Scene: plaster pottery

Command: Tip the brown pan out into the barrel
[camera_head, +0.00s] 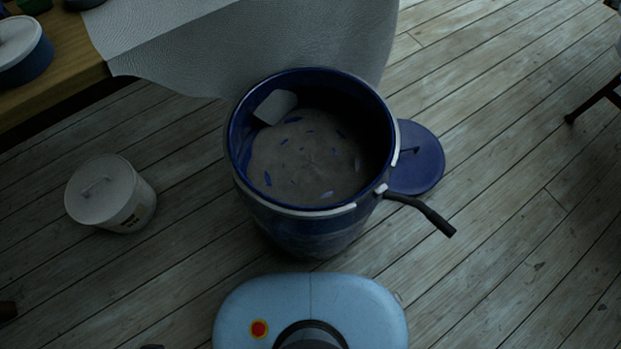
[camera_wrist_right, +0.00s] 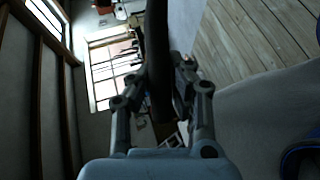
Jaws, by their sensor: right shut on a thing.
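The barrel (camera_head: 310,232) is dark blue with a paler rim and stands open on the floor in the middle of the head view. Inside it lies a grey-brown mass with several small blue flakes, and a pale flat piece (camera_head: 275,107) shows at its upper left inner wall. In the right wrist view my right gripper (camera_wrist_right: 160,85) is shut on a dark, narrow thing, which I take to be the brown pan (camera_wrist_right: 157,45) seen edge-on. Its contents are not visible. Neither gripper shows in the head view, so my left gripper is out of sight.
A blue lid (camera_head: 420,160) lies right of the barrel, under a dark handle (camera_head: 425,212) jutting from its rim. A white lidded bucket (camera_head: 112,193) stands left. A wooden table (camera_head: 60,72) and hanging grey cloth (camera_head: 250,50) are behind.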

